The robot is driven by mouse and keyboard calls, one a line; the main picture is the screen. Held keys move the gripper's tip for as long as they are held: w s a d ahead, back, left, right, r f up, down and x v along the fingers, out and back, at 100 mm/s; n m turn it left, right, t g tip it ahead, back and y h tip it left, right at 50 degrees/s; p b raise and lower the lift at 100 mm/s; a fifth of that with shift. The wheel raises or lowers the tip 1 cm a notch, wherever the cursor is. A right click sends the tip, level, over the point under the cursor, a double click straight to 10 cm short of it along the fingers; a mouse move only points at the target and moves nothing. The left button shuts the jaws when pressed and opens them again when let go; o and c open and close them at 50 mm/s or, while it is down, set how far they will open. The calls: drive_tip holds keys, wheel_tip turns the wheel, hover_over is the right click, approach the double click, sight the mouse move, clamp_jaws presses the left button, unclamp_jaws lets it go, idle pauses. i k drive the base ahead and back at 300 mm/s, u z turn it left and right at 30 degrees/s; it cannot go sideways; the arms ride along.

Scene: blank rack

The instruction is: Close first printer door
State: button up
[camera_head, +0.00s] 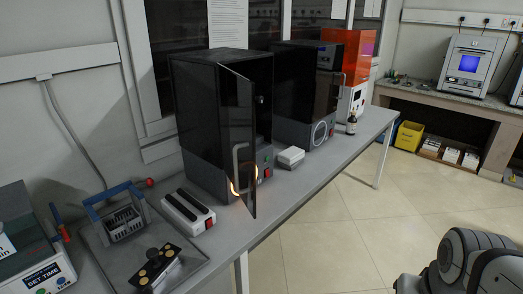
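The first printer (201,119) is a tall black box on the grey bench. Its dark see-through door (238,115) stands open, swung out toward the front edge of the bench, with a light curved handle (237,165) on it. A second dark printer (293,92) stands behind it to the right, and its door looks ajar, though I cannot tell for sure. Part of my arm shows at the bottom right, apart from the printers. My gripper's fingers cannot be made out.
An orange-covered machine (346,62) stands farther back. The tiled floor before the bench is clear.

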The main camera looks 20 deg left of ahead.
sight(236, 93)
drive_tip(key=z, duration=0.45)
drive_tip(key=k, duration=0.1)
drive_tip(key=u, duration=1.6)
drive_tip(key=i, duration=0.95)
drive_tip(key=u, duration=0.45)
drive_tip(key=k, duration=1.5)
drive_tip(key=z, duration=0.45)
drive_tip(key=i, duration=0.4)
